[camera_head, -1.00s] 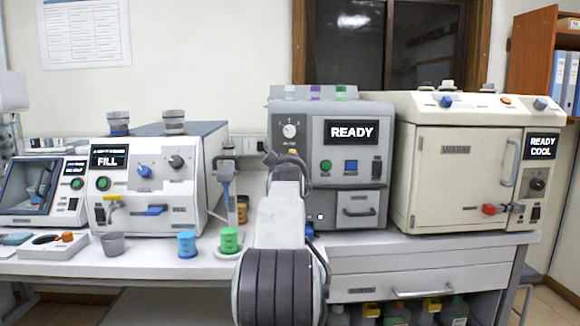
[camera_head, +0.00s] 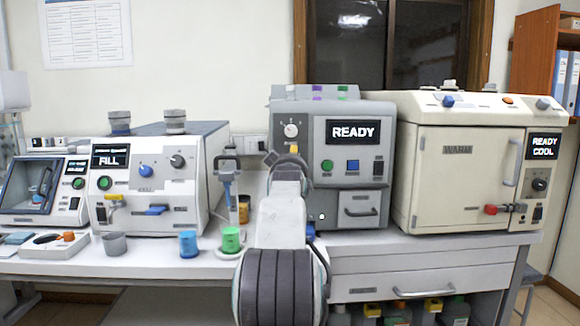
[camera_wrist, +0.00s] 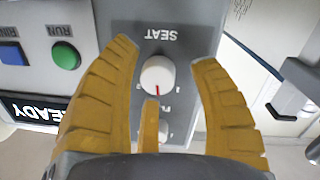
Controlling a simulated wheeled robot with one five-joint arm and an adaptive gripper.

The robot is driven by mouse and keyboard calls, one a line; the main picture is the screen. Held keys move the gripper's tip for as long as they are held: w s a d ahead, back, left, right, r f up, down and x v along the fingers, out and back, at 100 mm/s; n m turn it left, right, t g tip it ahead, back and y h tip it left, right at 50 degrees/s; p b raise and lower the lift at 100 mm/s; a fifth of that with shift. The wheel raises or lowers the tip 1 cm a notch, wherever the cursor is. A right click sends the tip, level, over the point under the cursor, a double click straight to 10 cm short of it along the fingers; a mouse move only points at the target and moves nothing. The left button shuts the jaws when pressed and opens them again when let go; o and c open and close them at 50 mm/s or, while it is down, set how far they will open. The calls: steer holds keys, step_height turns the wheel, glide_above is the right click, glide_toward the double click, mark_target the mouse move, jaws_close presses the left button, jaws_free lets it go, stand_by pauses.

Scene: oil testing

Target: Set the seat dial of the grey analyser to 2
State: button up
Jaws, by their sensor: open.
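The grey analyser (camera_head: 312,165) stands at the middle of the bench. Its white seat dial (camera_wrist: 158,74) lies beside the SEAT lettering, which is upside down in the wrist view. The dial's red mark points toward the bottom of that picture; the small numbers around it are unreadable. My gripper (camera_wrist: 166,52) is open, with one yellow finger on each side of the dial, apart from it. A shorter yellow finger shows below the dial. In the head view my arm covers part of the analyser's left front; a white dial (camera_head: 291,130) shows above it.
A second white knob (camera_wrist: 163,130) is partly hidden behind the short finger. A green RUN button (camera_wrist: 65,55) and a blue button (camera_wrist: 13,53) lie left of my fingers. The cream oven (camera_head: 465,180) stands right of the analyser, and a white FILL machine (camera_head: 130,200) stands left.

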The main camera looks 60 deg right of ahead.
steer(key=v, duration=1.2)
stand_by(0.4)
